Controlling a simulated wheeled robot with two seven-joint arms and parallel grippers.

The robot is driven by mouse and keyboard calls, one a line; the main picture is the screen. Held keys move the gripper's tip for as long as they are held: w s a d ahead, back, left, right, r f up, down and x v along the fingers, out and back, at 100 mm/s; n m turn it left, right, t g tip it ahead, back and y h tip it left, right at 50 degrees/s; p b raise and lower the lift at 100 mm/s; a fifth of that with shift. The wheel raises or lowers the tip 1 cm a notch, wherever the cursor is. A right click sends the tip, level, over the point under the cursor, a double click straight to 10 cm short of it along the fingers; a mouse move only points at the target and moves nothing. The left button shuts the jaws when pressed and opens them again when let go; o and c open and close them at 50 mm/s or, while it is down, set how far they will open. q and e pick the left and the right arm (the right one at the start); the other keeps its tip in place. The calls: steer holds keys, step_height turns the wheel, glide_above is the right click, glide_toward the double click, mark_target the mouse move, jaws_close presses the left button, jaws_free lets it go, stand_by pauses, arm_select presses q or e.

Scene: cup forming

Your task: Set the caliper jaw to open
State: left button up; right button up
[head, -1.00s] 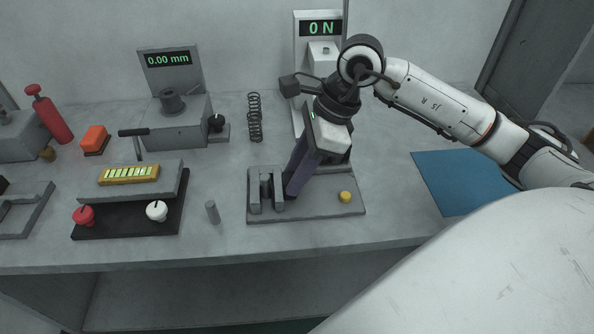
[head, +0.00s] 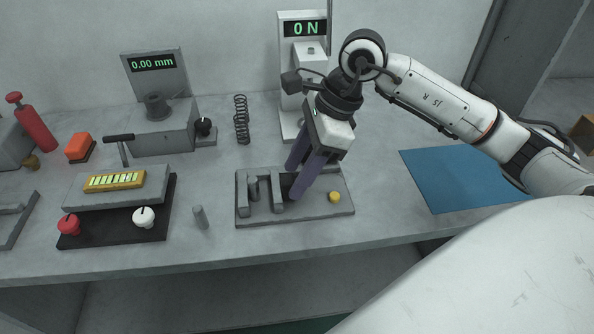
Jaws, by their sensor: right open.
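A grey fixture with a flat base plate (head: 310,211) stands near the table's front edge; it looks like the caliper. Upright grey jaw blocks rise from its left half: a left jaw (head: 242,193) and a right jaw (head: 276,191). A short grey pin (head: 253,188) stands between them. A yellow button (head: 335,196) sits at the right of the plate. My right gripper (head: 293,183) is open, its purple fingers pointing down just right of the right jaw. The fingers hide part of the plate; I cannot tell whether they touch anything. My left gripper is out of view.
A small grey cylinder (head: 200,217) stands left of the fixture. A spring (head: 241,119) and the 0 N force stand (head: 289,80) are behind. A 0.00 mm gauge (head: 165,128) is at back left. A blue mat (head: 465,180) lies right.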

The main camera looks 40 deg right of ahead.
steer(key=v, duration=1)
